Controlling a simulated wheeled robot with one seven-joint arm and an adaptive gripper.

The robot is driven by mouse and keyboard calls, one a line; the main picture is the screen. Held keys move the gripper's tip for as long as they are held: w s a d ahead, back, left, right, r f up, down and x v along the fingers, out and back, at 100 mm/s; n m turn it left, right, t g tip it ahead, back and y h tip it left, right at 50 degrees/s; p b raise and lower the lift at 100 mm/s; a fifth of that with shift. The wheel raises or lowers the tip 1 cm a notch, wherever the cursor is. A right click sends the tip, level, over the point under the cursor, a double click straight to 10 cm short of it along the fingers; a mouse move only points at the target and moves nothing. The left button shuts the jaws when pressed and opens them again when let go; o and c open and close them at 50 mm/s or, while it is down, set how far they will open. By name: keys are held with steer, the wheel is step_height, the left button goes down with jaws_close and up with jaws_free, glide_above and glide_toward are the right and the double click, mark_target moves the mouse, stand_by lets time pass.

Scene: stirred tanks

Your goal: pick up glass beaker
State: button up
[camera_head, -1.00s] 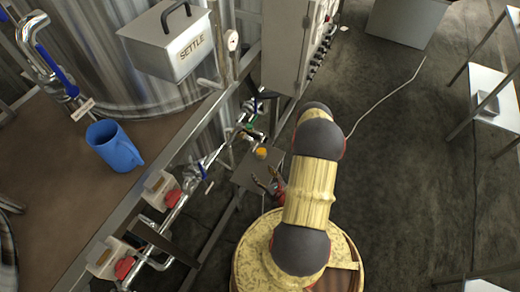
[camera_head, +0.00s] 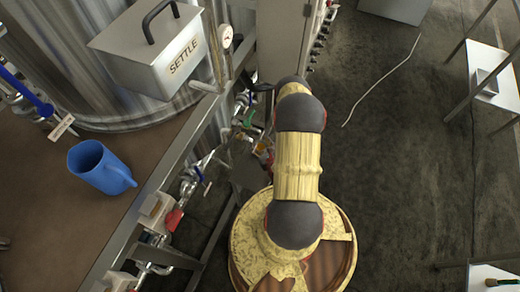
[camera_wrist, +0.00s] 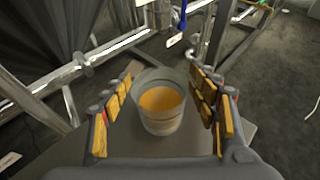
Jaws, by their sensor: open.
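The glass beaker (camera_wrist: 160,112) is clear, holds orange liquid and stands upright on a small grey stand (camera_wrist: 122,148) in the wrist view. My gripper (camera_wrist: 162,88) is open, with its orange-padded fingers on either side of the beaker. Gaps show between the fingers and the glass, and I cannot tell any contact. In the head view my arm hides most of my gripper, and only a small orange patch of the beaker (camera_head: 262,146) shows beside it.
Metal pipes and valves (camera_head: 195,180) run close to the left of the stand. A blue jug (camera_head: 98,167) stands on the brown platform (camera_head: 45,220), below a box marked SETTLE (camera_head: 150,55). Open dark floor lies to the right, with white tables (camera_head: 490,80) beyond.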

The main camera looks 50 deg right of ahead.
mark_target(258, 142)
steer(key=x, duration=0.3)
steer(key=shift+w+f+b, duration=0.1)
steer(key=shift+b, duration=0.3)
steer(key=c, duration=0.3)
steer(key=c, duration=1.2)
jaws_close()
